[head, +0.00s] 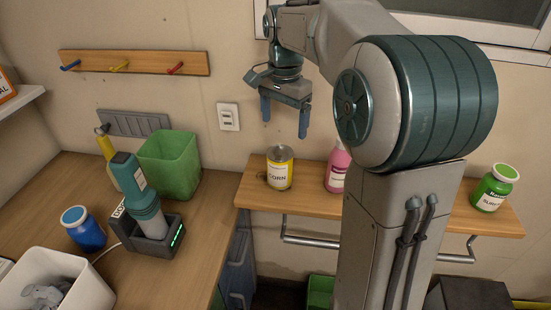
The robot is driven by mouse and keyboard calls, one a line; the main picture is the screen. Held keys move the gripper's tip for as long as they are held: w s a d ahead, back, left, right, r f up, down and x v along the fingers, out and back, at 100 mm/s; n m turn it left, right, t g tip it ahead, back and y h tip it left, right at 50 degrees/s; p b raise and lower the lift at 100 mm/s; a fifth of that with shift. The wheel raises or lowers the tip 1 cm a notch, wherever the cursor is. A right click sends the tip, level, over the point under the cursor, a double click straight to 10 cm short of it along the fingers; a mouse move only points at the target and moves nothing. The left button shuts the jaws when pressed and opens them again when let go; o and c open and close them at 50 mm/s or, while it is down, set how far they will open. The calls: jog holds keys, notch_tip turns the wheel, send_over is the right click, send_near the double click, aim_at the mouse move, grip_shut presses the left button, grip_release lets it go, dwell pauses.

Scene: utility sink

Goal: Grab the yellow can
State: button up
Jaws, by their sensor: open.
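The yellow can (279,168) stands upright on a narrow wooden shelf, with a pale label reading "CORN" and a grey metal top. My gripper (284,122) hangs above the can with its two fingers pointing down, spread apart and empty. In the picture the fingertips are a little higher than the can's top and apart from it. The depth between the gripper and the can is hard to judge from this one view.
A pink bottle (337,168) stands right of the can, partly hidden by my arm. A green-lidded jar (495,188) is at the shelf's (254,200) right. The left counter (205,230) holds a green bin (170,163), a charger dock (151,240) and a blue jar (83,232).

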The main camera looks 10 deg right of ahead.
aim_at(280, 152)
jog(key=f, duration=0.8)
jog(key=shift+w+f, duration=0.2)
jog(key=shift+w, duration=0.1)
jog(key=shift+w+a+f+p, duration=0.15)
jog(key=shift+f+p, duration=0.15)
jog(key=shift+f, duration=1)
jog(key=shift+a+f+p, duration=0.15)
jog(key=shift+f+p, duration=0.15)
jog(key=shift+f, duration=1)
jog(key=c, duration=1.1)
